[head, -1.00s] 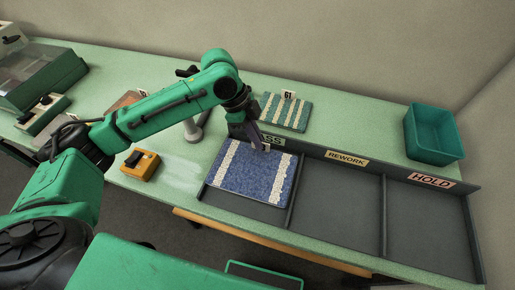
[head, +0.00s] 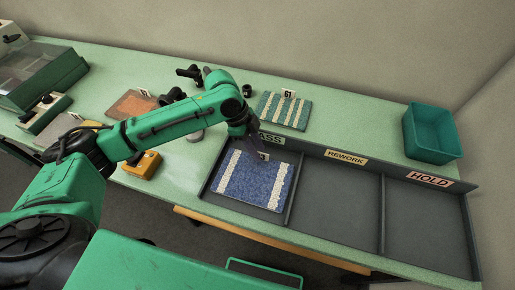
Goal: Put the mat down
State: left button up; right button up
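A blue mat (head: 249,183) with two cream stripes lies flat in the left compartment of the dark grey tray (head: 336,205), behind which a partly hidden label reads "...SS". A small tag (head: 263,156) shows at the mat's back edge. My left gripper (head: 258,154) is over that back edge, close to the tag. Its fingers are dark and small here, so I cannot tell whether they are apart or touch the mat. My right gripper is not in view.
The REWORK (head: 346,157) and HOLD (head: 430,179) compartments are empty. A teal striped mat (head: 285,110) with tag 61 lies behind the tray. A green bin (head: 431,133) stands at right. An orange box (head: 142,165), a brown sample (head: 132,104) and a machine (head: 38,75) are at left.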

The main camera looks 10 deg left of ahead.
pick_arm(q)
jog(key=b+v, duration=0.2)
jog(key=v, duration=0.9)
jog(key=shift+r, duration=0.2)
jog(key=shift+a, duration=0.15)
